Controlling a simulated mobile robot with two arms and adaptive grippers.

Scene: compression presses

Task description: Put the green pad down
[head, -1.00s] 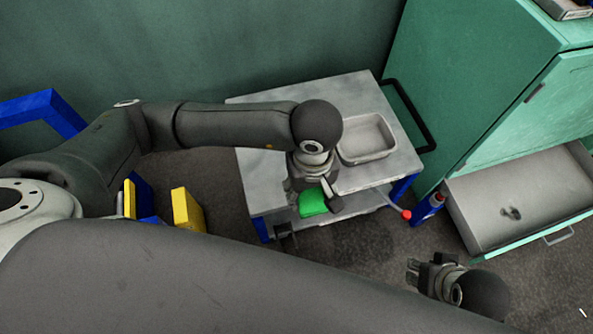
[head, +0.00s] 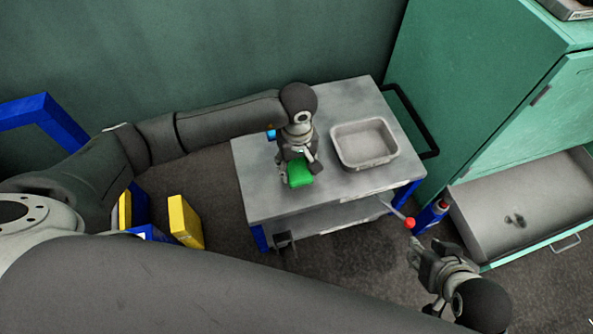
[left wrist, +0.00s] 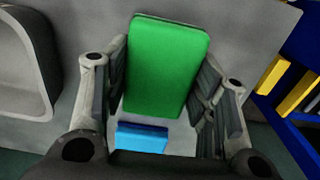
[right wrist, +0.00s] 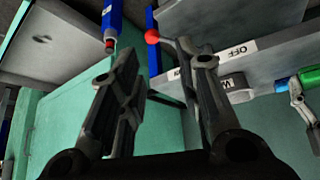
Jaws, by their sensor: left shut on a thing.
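The green pad (head: 299,172) is a flat block between the fingers of my left gripper (head: 298,165), over the front part of the grey table top (head: 350,100). In the left wrist view the pad (left wrist: 165,65) sits between both fingers (left wrist: 163,85), which are shut on it. I cannot tell whether its underside touches the table. The pad also shows at the right edge of the right wrist view (right wrist: 310,78). My right gripper (head: 420,255) is open and empty, below and right of the table's front corner; its spread fingers show in the right wrist view (right wrist: 160,75).
A blue block (head: 271,133) is just behind my left gripper. A grey tray (head: 392,150) stands to the right on the table. A red-knobbed lever (head: 410,222) sticks out near my right gripper. A green cabinet with an open drawer (head: 490,205) is at right.

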